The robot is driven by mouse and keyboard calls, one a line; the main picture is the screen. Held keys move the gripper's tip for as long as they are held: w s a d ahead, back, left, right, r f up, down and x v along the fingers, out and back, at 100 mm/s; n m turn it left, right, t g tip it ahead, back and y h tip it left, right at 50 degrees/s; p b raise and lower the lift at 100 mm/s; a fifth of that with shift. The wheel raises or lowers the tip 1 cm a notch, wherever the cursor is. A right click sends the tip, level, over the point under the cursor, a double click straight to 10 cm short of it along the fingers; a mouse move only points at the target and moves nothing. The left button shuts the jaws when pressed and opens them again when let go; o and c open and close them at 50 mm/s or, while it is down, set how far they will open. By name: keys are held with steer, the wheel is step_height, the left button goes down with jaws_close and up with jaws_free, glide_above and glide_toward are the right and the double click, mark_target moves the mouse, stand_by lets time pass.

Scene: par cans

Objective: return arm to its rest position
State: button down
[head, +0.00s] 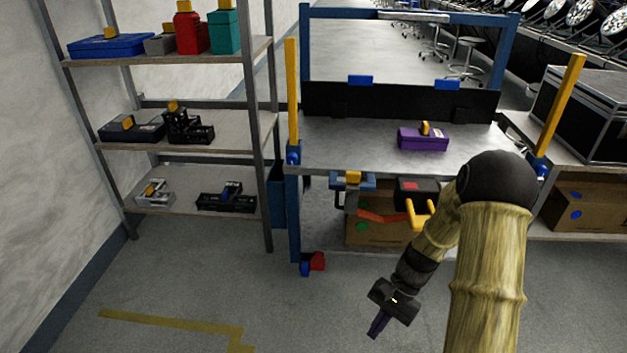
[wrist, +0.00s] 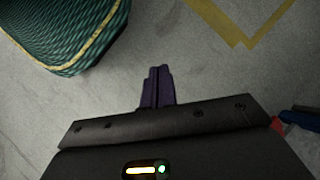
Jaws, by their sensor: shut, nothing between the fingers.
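My gripper (head: 378,326) hangs low in front of the blue-framed cart, pointing down over the bare floor. Its purple fingers are together with nothing between them. In the wrist view the closed fingers (wrist: 157,88) show against the grey floor. My arm reaches in from the lower right of the head view, bent at the elbow, with the forearm angled down to the left.
The cart's top (head: 350,143) holds a purple case (head: 423,138). Yellow handles (head: 420,214) sit below it, close behind my forearm. A shelf rack (head: 190,136) with several tools stands left. Floor with yellow tape (head: 170,321) is clear at lower left.

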steer(key=s+r+n+t+h+p, duration=0.2)
steer(key=r+n+t+p, duration=0.1)
steer(key=r+p, duration=2)
steer(key=s+r+n+t+h+p, duration=0.3)
steer(key=r+p, duration=2)
steer(key=r, duration=1.5)
steer(key=shift+s+d+r+n+t+h, duration=0.2)
steer(key=shift+d+n+t+h, duration=0.1)
steer(key=shift+n+t, duration=0.4)
